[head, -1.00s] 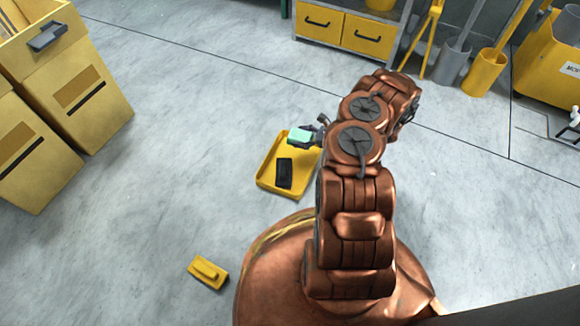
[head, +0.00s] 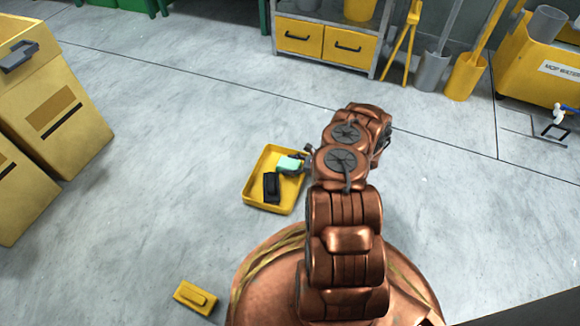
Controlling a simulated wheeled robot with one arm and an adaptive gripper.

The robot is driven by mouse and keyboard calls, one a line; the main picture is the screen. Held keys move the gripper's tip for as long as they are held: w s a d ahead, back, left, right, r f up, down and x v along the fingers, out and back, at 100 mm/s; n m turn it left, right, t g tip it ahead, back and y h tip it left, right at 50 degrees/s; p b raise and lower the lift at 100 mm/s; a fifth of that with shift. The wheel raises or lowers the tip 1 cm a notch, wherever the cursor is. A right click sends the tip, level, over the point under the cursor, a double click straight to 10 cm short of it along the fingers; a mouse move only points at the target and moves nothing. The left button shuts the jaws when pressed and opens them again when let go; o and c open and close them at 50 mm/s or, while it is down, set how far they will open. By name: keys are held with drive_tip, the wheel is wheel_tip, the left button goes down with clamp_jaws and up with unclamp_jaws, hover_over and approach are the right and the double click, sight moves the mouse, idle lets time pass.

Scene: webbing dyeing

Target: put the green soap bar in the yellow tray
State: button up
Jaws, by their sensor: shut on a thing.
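The green soap bar (head: 288,164) is a small pale green block in the head view. My gripper (head: 299,163) is shut on its right end, partly hidden behind my arm. The yellow tray (head: 252,194) lies on the floor to the left of my arm. The soap bar shows over the upper right part of the tray; I cannot tell whether it touches the tray. A black block (head: 271,187) lies in the tray, just below and left of the soap bar.
A yellow float-like block (head: 195,297) lies on the floor at the lower left. Yellow cabinets (head: 55,110) stand at the left. A drawer unit (head: 325,45), a grey bucket (head: 433,70) and a yellow bucket (head: 466,77) stand at the back. Floor left of the tray is clear.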

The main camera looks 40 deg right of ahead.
idle(0.3)
drive_tip(key=o, duration=1.3)
